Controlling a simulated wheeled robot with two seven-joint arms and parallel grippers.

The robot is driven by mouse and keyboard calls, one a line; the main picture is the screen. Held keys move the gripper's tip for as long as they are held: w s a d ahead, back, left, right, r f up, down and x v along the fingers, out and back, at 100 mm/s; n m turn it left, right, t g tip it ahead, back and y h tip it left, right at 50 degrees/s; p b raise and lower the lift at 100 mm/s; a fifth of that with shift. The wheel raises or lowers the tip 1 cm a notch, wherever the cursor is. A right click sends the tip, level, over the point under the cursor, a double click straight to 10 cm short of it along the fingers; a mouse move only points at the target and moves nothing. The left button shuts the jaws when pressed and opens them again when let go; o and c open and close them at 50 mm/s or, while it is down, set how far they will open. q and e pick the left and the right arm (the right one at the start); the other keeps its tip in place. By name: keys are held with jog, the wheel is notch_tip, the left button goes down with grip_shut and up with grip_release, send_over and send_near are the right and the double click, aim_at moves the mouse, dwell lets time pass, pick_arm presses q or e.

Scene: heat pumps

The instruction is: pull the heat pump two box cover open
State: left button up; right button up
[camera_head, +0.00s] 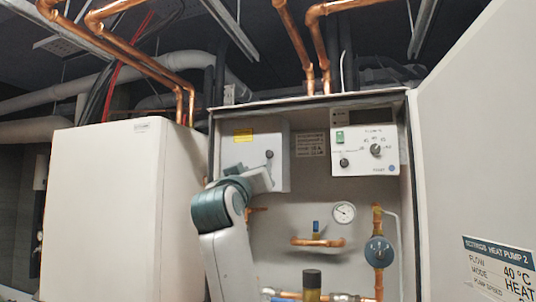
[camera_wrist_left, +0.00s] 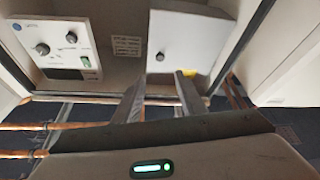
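The heat pump two cabinet (camera_head: 300,185) stands in the middle of the head view, and its large outer door (camera_head: 470,160) is swung open to the right. Inside, at upper left, is a white box cover (camera_head: 245,150) with a small dark knob (camera_head: 268,154). The cover looks closed. It also shows upside down in the left wrist view (camera_wrist_left: 200,40), with its knob (camera_wrist_left: 159,57). My left gripper (camera_wrist_left: 160,75) is open, its two fingers apart and pointing toward the knob, with nothing seen between them. The head view mostly hides its fingers. My right gripper is not in view.
A control panel (camera_head: 365,150) with knobs is right of the cover. Below are a round gauge (camera_head: 344,212), copper pipes (camera_head: 318,242) and a blue pump (camera_head: 379,252). A closed white cabinet (camera_head: 105,210) stands on the left.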

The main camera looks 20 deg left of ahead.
aim_at(269, 154)
pick_arm(q)
jog(key=p+x, duration=0.8)
jog(key=x, duration=0.6)
jog(key=shift+w+r+p, duration=0.1)
jog(key=shift+w+p, duration=0.1)
jog(key=shift+p, duration=0.15)
jog(key=shift+w+a+r, duration=0.1)
jog(key=shift+w+r, duration=0.05)
jog(key=shift+w, duration=0.35)
jog(key=shift+w+p, duration=0.15)
jog(key=shift+p, duration=0.15)
grip_shut()
